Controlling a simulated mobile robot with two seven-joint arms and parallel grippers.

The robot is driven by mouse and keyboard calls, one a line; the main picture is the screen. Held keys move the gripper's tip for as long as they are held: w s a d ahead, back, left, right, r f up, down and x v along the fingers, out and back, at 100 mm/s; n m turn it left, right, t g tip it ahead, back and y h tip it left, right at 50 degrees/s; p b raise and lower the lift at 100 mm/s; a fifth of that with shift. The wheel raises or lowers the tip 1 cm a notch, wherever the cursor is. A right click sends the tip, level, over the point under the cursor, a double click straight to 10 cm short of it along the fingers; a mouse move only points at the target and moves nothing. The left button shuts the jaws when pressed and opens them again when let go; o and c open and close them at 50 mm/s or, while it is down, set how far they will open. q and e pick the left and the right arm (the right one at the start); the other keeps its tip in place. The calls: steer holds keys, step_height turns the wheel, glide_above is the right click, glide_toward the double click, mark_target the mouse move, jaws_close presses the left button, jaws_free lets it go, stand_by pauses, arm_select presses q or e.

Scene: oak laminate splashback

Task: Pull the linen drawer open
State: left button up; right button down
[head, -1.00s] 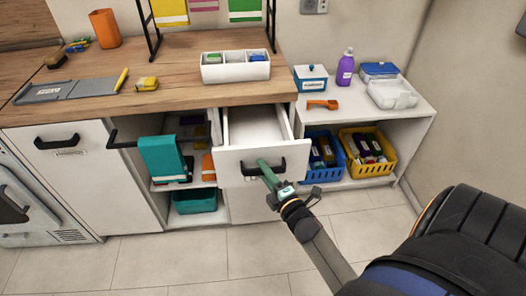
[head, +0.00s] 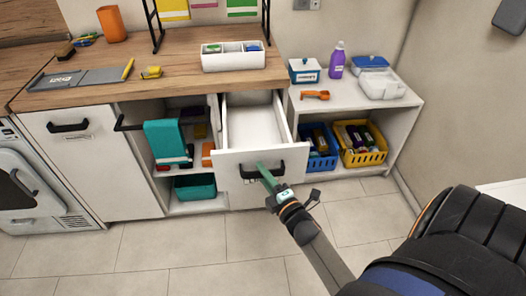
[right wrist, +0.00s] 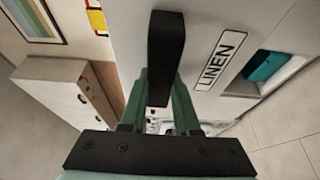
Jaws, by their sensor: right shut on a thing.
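The linen drawer (head: 230,164) is a white drawer under the wooden counter. It stands pulled out, and its inside looks empty. Its white front with the LINEN label (right wrist: 220,60) shows in the right wrist view. My right gripper (head: 264,172) is shut on the black drawer handle (head: 288,165). In the right wrist view the green fingers (right wrist: 160,108) sit on either side of the dark handle bar (right wrist: 166,55). My left gripper is not in view.
Left of the drawer, a teal towel (head: 166,143) hangs on a black rail by an open shelf with a teal bin (head: 195,187). Right of it, a low white shelf holds blue and yellow baskets (head: 362,158). The tiled floor (head: 180,250) in front is clear.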

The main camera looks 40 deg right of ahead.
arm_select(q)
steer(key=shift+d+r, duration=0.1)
arm_select(e)
steer(key=c, duration=0.6)
jaws_free()
steer(key=shift+c, duration=0.2)
